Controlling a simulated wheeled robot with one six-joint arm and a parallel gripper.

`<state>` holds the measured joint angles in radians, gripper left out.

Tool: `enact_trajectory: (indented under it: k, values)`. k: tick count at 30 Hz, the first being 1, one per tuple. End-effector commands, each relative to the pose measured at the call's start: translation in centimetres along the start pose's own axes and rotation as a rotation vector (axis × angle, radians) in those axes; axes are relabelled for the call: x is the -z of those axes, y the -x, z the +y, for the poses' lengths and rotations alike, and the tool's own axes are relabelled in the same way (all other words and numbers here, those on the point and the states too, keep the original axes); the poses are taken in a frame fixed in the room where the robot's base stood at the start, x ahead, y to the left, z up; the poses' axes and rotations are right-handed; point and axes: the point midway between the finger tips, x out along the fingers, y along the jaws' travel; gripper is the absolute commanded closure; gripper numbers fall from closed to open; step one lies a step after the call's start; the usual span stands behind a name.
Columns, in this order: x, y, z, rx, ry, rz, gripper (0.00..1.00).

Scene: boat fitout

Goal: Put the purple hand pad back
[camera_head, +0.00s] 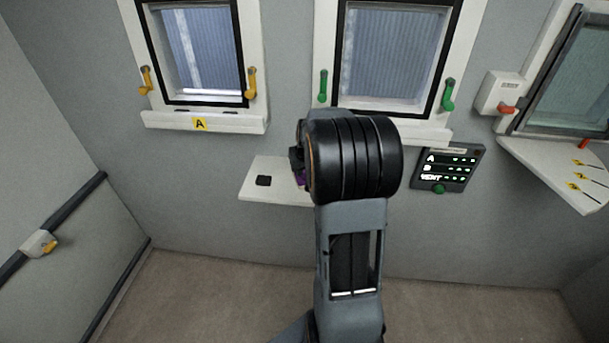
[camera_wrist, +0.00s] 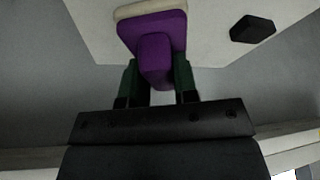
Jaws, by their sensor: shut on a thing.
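The purple hand pad (camera_wrist: 150,28) is between the two green fingers of my gripper (camera_wrist: 156,76) in the wrist view. The fingers are shut on its raised purple grip. A cream-coloured edge shows along the pad's far side. The pad is at the white wall shelf (camera_wrist: 90,30); I cannot tell whether it touches the shelf. In the head view only a sliver of the purple pad (camera_head: 301,178) shows, and my arm hides the rest and most of the gripper.
A small black block (camera_head: 264,181) sits on the shelf (camera_head: 262,195), apart from the pad. Two windows with yellow and green handles are above. A dark panel (camera_head: 446,168) with green lights is on the wall to the right. A second white shelf (camera_head: 560,172) is at far right.

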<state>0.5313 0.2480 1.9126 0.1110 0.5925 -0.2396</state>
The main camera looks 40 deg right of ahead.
Motion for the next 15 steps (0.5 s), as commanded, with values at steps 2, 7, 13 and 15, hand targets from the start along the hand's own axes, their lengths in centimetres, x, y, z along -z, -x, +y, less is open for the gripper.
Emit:
enact_trajectory:
  k: [2,7,13,15]
  values:
    - [-0.5,-1.1,0.0,0.001,0.0,-0.005,0.92]
    - [-1.2,-2.7,0.0,0.0,0.001,-0.002,0.92]
    - [-1.2,-2.7,0.0,0.0,0.001,-0.001,0.92]
    - [-1.2,-2.7,0.0,0.0,0.0,-0.001,0.92]
